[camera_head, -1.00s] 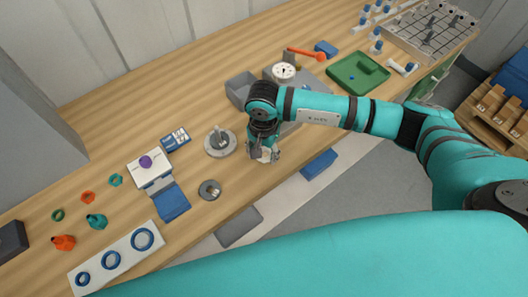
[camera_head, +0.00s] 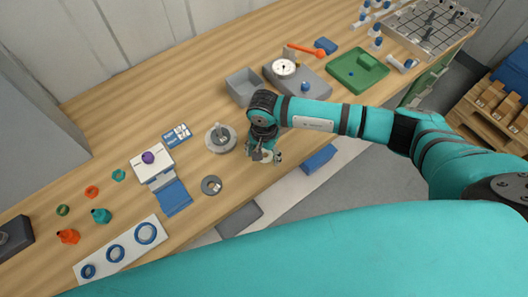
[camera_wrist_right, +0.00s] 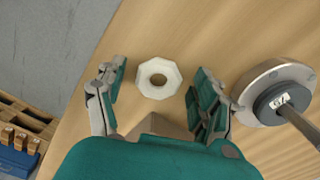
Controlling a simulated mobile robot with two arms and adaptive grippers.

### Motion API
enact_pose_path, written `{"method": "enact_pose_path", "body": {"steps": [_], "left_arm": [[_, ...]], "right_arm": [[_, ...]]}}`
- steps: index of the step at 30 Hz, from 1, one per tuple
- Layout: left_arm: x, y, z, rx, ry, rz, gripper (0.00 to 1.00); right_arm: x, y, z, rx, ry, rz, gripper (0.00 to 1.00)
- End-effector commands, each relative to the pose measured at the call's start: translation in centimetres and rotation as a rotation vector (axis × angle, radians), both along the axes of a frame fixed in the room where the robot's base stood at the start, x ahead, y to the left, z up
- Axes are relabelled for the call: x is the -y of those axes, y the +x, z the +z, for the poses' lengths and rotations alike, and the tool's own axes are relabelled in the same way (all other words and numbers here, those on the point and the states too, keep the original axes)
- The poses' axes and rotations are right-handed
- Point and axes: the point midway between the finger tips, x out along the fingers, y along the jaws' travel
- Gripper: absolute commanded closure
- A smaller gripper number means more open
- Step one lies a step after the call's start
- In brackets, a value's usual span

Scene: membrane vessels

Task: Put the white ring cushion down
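The white ring cushion (camera_wrist_right: 146,86) is a pale ring with an angular outline and a round hole. In the right wrist view it appears to lie flat on the wooden bench, between the spread fingers of my right gripper (camera_wrist_right: 160,68), with a gap on each side. In the head view my right gripper (camera_head: 262,155) is low over the front part of the bench, and a bit of the cushion (camera_head: 267,157) shows under it. The fingers hide most of the cushion there. My left gripper is not in view.
A round metal base with a post (camera_head: 220,139) stands left of the right gripper; it is close by in the wrist view (camera_wrist_right: 249,116). A small grey disc (camera_head: 211,185) lies front left. A grey bin (camera_head: 243,86) and a dial scale (camera_head: 284,67) are behind. The bench's front edge is near.

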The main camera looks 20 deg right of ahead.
Motion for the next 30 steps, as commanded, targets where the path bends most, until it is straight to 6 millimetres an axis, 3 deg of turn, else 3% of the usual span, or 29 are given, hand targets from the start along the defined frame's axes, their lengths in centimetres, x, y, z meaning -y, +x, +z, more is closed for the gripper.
{"method": "enact_pose_path", "body": {"steps": [9,11,24,30], "left_arm": [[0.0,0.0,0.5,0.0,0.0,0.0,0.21],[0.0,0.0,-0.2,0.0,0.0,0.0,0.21],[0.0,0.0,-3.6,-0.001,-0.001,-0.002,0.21],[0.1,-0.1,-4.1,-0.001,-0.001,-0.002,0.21]], "right_arm": [[0.0,0.0,0.6,0.001,0.001,0.0,0.3],[0.0,0.1,1.0,0.003,0.001,0.0,0.3],[0.0,0.1,9.7,0.005,0.001,0.002,0.3],[0.0,0.1,11.9,0.002,0.001,0.0,0.3]]}}
